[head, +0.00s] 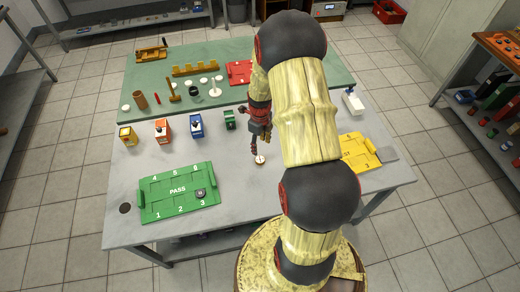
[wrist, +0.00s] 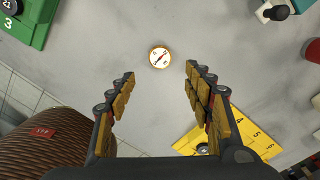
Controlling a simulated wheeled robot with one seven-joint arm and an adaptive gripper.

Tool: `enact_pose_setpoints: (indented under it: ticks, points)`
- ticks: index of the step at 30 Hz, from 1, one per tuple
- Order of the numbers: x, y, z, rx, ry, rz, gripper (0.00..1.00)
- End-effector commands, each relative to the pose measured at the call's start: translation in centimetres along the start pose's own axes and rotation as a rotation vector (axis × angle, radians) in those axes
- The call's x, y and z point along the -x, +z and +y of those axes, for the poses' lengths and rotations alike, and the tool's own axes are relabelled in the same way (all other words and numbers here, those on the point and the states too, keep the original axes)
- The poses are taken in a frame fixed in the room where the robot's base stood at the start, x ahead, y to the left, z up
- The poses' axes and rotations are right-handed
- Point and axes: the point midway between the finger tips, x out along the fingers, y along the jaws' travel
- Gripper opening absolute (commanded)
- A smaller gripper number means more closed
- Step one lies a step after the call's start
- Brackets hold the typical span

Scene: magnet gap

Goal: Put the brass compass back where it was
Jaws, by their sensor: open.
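The brass compass (head: 260,160) lies flat on the grey tabletop near the middle, with a white dial and a red needle. It also shows in the wrist view (wrist: 159,57), face up, just beyond and between my fingertips. My gripper (head: 257,146) is just above and beside it in the head view. In the wrist view my gripper (wrist: 159,77) is open, its two fingers wide apart with nothing between them. The green board (head: 179,192) marked PASS has numbered places and holds a dark round piece. A yellow numbered board (head: 357,153) is partly behind my arm.
Small orange, blue and green blocks stand in a row (head: 196,126) left of my gripper. A green mat (head: 150,75) at the back holds cups, discs, a brass rack and a red board (head: 239,72). A white bottle-like object (head: 353,101) stands right. Tabletop around the compass is clear.

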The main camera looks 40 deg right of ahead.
Motion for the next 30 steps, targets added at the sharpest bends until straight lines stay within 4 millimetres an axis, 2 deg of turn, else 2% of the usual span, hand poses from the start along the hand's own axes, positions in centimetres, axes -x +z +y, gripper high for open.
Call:
enact_pose_setpoints:
  ticks: [5,7,8,11,16,18,20,24,27,30]
  points:
    - [1.6,0.1,0.1,0.010,-0.001,-0.001,0.51]
    - [2.9,0.6,0.3,0.057,-0.011,-0.010,0.51]
    - [3.7,0.9,0.6,0.094,-0.016,-0.014,0.51]
    - [7.8,2.2,2.2,0.298,-0.048,-0.038,0.51]
    - [17.2,3.9,7.6,0.820,-0.135,-0.077,0.51]
    - [20.7,3.9,10.2,1.043,-0.179,-0.086,0.51]
    - [23.5,3.5,12.5,1.235,-0.219,-0.090,0.51]
    - [29.0,1.8,17.8,1.677,-0.326,-0.085,0.51]
    - [32.0,-0.3,21.5,1.988,-0.413,-0.066,0.51]
    - [34.2,-2.6,24.7,2.279,-0.507,-0.034,0.51]
